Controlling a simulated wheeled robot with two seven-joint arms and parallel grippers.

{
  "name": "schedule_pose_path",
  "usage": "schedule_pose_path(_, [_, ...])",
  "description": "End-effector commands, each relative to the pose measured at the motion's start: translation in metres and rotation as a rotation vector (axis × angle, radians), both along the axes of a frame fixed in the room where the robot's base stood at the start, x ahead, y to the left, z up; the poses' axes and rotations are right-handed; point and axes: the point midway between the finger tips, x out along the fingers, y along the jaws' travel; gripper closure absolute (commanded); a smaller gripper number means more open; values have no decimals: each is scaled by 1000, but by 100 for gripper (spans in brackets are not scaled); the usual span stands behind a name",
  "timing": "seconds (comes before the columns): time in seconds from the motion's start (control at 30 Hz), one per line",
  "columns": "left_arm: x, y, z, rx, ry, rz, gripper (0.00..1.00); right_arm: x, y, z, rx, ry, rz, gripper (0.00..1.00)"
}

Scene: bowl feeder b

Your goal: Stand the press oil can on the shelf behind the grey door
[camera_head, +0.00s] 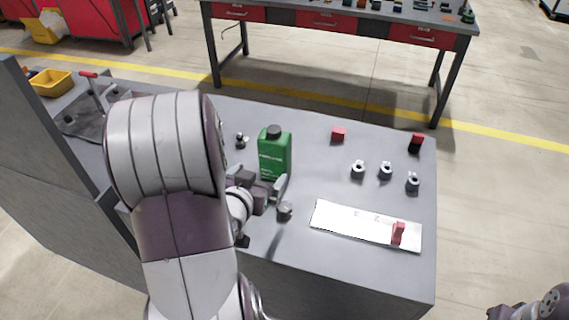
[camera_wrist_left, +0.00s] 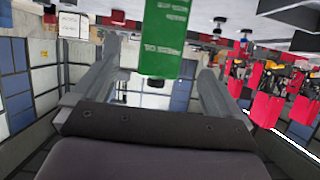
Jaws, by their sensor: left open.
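The press oil can (camera_head: 274,155) is a green, labelled can with a dark cap. It stands upright on the grey workbench. In the left wrist view the can (camera_wrist_left: 165,38) appears upside down, between and beyond the fingertips. My left gripper (camera_head: 264,185) is open at the near side of the can, low over the bench; its fingers (camera_wrist_left: 155,75) are spread apart and hold nothing. My left arm hides part of the bench. A tall grey panel (camera_head: 32,150) stands at the left; I cannot tell whether it is the grey door. No shelf is clearly visible.
Close to the gripper is a small grey round part (camera_head: 285,210). Another small part (camera_head: 241,141) stands left of the can. A white plate (camera_head: 340,222) with a red piece (camera_head: 398,232), grey fittings (camera_head: 358,170) and red blocks (camera_head: 338,134) lie to the right. A yellow bin (camera_head: 52,84) is far left.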

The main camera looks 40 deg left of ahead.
Motion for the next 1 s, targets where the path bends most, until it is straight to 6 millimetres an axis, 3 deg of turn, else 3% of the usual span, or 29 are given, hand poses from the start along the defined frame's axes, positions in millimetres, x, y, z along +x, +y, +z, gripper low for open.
schedule_pose_path(0.1, [16, 2, 5, 7, -51, -11, 0, 0, 0, -1, 0, 0, 0, 57])
schedule_pose_path(0.3, [56, 15, -10, 6, -51, -10, 0, 0, 0, -2, 0, 0, 0, 57])
schedule_pose_path(0.47, [74, 21, -15, 6, -50, -8, 0, 0, 0, 0, 0, 1, 0, 57])
schedule_pose_path(0.7, [113, 31, -27, 7, -50, -8, 0, 0, 0, 7, 0, 0, 0, 57])
schedule_pose_path(1.0, [120, 34, -30, 7, -51, -6, 3, 0, 0, 7, 0, 1, 0, 57])
